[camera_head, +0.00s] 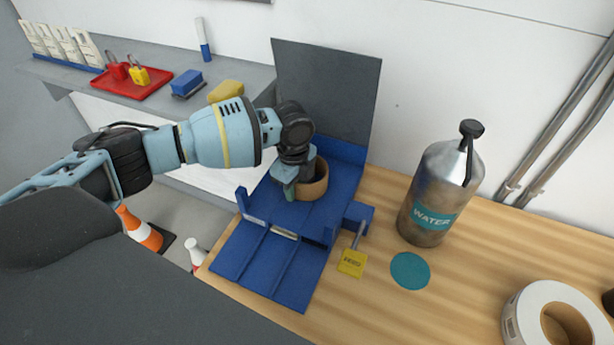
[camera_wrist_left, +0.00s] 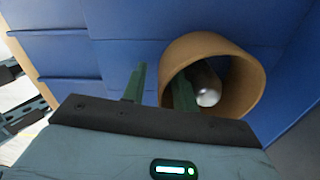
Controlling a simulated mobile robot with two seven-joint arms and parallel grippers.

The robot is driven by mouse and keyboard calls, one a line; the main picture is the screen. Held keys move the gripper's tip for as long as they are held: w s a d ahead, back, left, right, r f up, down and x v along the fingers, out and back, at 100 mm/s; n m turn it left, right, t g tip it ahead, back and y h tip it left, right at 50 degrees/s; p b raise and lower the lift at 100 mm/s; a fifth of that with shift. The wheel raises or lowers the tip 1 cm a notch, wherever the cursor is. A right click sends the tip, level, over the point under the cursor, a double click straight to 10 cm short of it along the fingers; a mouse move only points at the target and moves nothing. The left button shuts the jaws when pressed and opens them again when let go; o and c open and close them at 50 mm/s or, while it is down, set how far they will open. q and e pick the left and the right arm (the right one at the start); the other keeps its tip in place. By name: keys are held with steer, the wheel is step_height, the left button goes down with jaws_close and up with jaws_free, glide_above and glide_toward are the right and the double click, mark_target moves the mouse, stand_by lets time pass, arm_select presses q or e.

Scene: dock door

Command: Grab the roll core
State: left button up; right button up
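The roll core, a brown cardboard ring (camera_head: 318,183), sits on the blue dispenser (camera_head: 262,262) at the back of the bench. In the left wrist view the core (camera_wrist_left: 250,80) shows its open end, with a pale rounded spindle end (camera_wrist_left: 208,88) inside. My left gripper (camera_head: 297,187) is at the core's left side. In the left wrist view the left gripper (camera_wrist_left: 158,88) has one green finger outside the core and the other inside its opening. The core wall lies between them, with a visible gap to the outer finger. My right gripper is not in view.
A metal water bottle (camera_head: 438,195) stands right of the dispenser. A yellow tag (camera_head: 352,262), a teal disc (camera_head: 410,271) and a white roll (camera_head: 530,315) lie on the bench. A grey panel (camera_head: 335,95) rises behind. A shelf (camera_head: 150,75) with padlocks is at left.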

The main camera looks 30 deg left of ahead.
arm_select(q)
jaws_close()
stand_by(0.4)
step_height(320, 180, up, 10)
steer(key=shift+p, duration=0.4)
